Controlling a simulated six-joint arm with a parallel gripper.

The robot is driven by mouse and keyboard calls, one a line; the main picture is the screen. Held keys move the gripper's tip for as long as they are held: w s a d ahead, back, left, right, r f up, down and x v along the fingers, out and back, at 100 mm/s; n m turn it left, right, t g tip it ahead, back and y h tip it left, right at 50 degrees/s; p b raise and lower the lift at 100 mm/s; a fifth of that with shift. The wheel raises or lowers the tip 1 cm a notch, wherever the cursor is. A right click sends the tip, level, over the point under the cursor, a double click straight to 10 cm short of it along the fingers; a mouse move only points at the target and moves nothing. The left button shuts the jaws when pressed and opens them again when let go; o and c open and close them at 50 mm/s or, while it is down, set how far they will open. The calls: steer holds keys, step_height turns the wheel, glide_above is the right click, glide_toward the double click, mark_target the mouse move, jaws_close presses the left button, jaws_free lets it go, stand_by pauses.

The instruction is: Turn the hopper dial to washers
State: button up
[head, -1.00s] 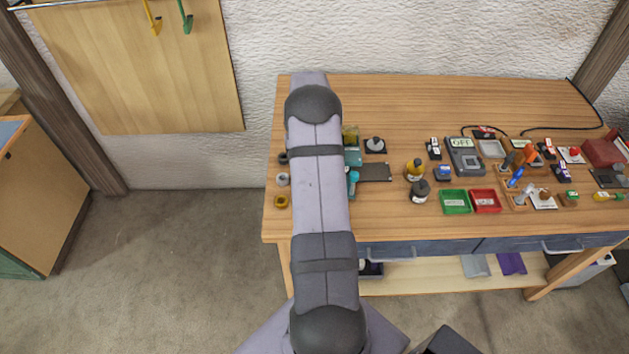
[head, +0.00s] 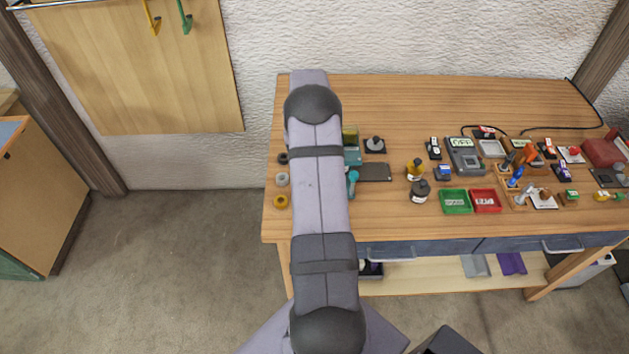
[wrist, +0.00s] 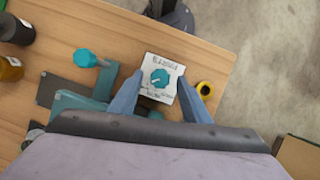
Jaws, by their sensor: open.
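The hopper dial (wrist: 160,78) is a teal knob with a pale pointer mark on a white label plate (wrist: 151,60). The lettering on the plate is upside down in the wrist view and too small to read surely. My gripper (wrist: 160,82) is open, with one blue-grey finger on each side of the dial. I cannot tell whether the fingers touch it. In the head view my arm hides the dial and my gripper. Teal parts of the hopper (head: 353,157) show just right of my arm. A second teal knob (wrist: 86,58) stands left of the dial in the wrist view.
A dark flat plate (head: 375,172) lies to the right. Bottles (head: 419,192), a green tray (head: 455,201) and a red tray (head: 486,201) stand farther right.

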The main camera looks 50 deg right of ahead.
steer(key=b+v, duration=0.1)
steer(key=v, duration=0.5)
steer(key=shift+r+b, duration=0.25)
steer(key=shift+b, duration=0.15)
steer(key=a+r+n+t+h, duration=0.2)
steer(key=a+n, duration=0.1)
steer(key=a, duration=1.5)
steer(key=s+a+f+n+t, duration=0.2)
steer(key=s+a+f+n, duration=0.1)
steer(key=s+a, duration=0.9)
steer(key=shift+a+n, duration=0.3)
steer(key=shift+a, duration=0.65)
